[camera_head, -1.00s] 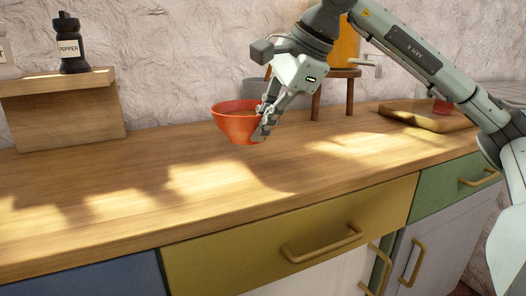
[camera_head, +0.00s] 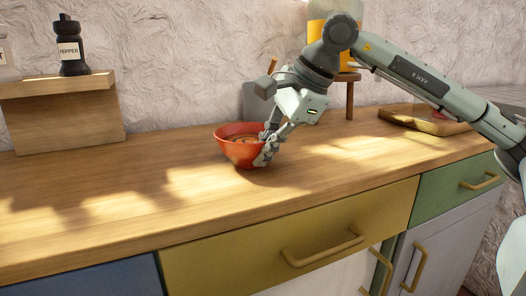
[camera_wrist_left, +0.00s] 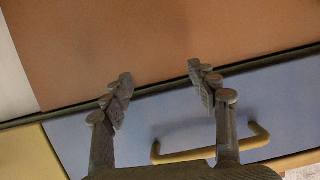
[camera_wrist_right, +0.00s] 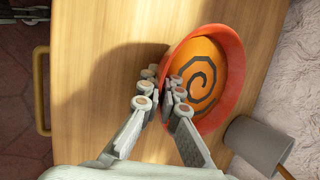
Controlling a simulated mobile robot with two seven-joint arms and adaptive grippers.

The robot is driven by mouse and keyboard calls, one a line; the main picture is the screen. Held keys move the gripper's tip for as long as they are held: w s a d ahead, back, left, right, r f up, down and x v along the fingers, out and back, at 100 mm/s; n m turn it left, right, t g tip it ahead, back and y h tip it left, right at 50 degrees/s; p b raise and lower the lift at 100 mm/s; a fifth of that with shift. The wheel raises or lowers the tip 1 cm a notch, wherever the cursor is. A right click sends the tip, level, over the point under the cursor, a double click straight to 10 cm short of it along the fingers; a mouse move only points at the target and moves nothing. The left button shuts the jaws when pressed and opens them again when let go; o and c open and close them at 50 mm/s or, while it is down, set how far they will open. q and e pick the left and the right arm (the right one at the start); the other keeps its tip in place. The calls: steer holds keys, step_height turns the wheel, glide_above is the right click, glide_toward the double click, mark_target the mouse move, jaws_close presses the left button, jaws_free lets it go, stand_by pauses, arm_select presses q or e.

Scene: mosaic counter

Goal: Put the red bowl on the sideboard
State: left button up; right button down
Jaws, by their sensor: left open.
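The red bowl (camera_head: 240,152) is at the wooden sideboard top (camera_head: 165,190), upright; I cannot tell whether its base touches the wood. Its orange inside with a dark spiral shows in the right wrist view (camera_wrist_right: 232,62). My right gripper (camera_head: 268,150) is shut on the bowl's right wall in the head view; its fingertips (camera_wrist_right: 168,92) pinch the rim in the right wrist view. My left gripper (camera_wrist_left: 160,85) is open and empty, facing blue and orange cabinet fronts (camera_wrist_left: 165,125); it is not in the head view.
A pepper bottle (camera_head: 71,48) stands on a small wooden shelf (camera_head: 62,112) at the left. A grey cup (camera_wrist_right: 258,145) is near the bowl. A wooden tray (camera_head: 425,120) lies at the back right. The counter left of the bowl is clear.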

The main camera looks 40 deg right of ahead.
steer(key=c, duration=2.1)
jaws_free()
steer(key=o, duration=0.4)
arm_select(q)
steer(key=shift+d+r, duration=0.25)
steer(key=shift+a, duration=0.1)
arm_select(e)
steer(key=shift+r, duration=0.1)
steer(key=shift+r, duration=0.1)
arm_select(q)
steer(key=s+a+f+g+y+p, duration=0.1)
steer(key=s+a+f+g+y, duration=0.1)
steer(key=s+a+f+g, duration=0.2)
step_height(320, 180, down, 3)
steer(key=shift+a+f+n+y+p, duration=0.1)
steer(key=shift+a+n+y+p, duration=0.3)
steer(key=shift+a, duration=0.7)
arm_select(e)
steer(key=v, duration=1.2)
arm_select(q)
steer(key=shift+s, duration=0.1)
arm_select(e)
steer(key=shift+a, duration=0.1)
